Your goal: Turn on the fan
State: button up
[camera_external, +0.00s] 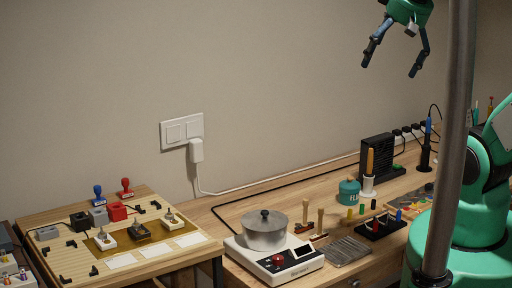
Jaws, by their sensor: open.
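A black upright box with a slatted face (377,153) stands against the wall at the back of the workbench, right of the middle; it looks like the fan. A tool with an orange-brown handle stands in front of it and hides part of its face. I cannot make out a switch on it or whether it is running. My gripper (392,67) hangs high above the bench at the top right, fingers spread and pointing down. It is open and empty, well above the black box and apart from it.
A pot (265,231) sits on a white heating unit with a red knob. A teal canister (348,192) and several small tools stand nearby. A power strip with plugs (412,131) is right of the black box. A grey pole crosses the view in front.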

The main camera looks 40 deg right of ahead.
jog(key=shift+s+a+f, duration=0.2)
jog(key=shift+s+f, duration=0.25)
jog(key=shift+s, duration=0.15)
jog(key=shift+c, duration=0.5)
